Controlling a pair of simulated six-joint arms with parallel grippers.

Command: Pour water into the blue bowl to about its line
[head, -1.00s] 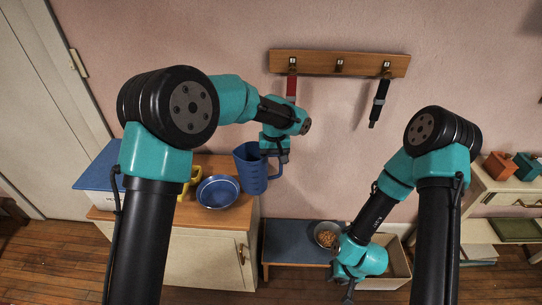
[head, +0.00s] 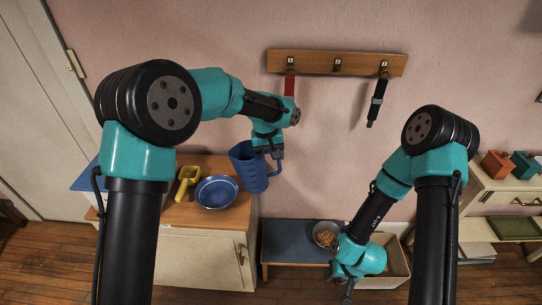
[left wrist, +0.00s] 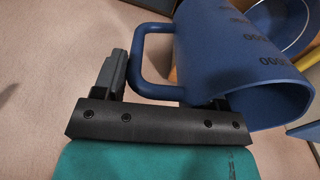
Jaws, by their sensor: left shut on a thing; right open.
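The blue bowl (head: 216,193) sits upright on the wooden cabinet top; whether it holds water I cannot tell. Part of it shows in the left wrist view (left wrist: 298,40), behind the jug. My left gripper (head: 268,150) is shut on the handle of a blue measuring jug (head: 250,170). The jug is just right of the bowl, its top leaning slightly left towards it. In the left wrist view the jug (left wrist: 235,55) shows dark scale marks; its contents are hidden. My right gripper (head: 348,292) is low at the right, open and empty, near the bench and bin.
A yellow scoop (head: 187,181) lies left of the bowl on the cabinet top (head: 207,163). A low blue bench (head: 290,240) holds a grey bowl of brown pieces (head: 325,234). An open bin (head: 397,262) stands beside it. A hook rack (head: 337,64) hangs above.

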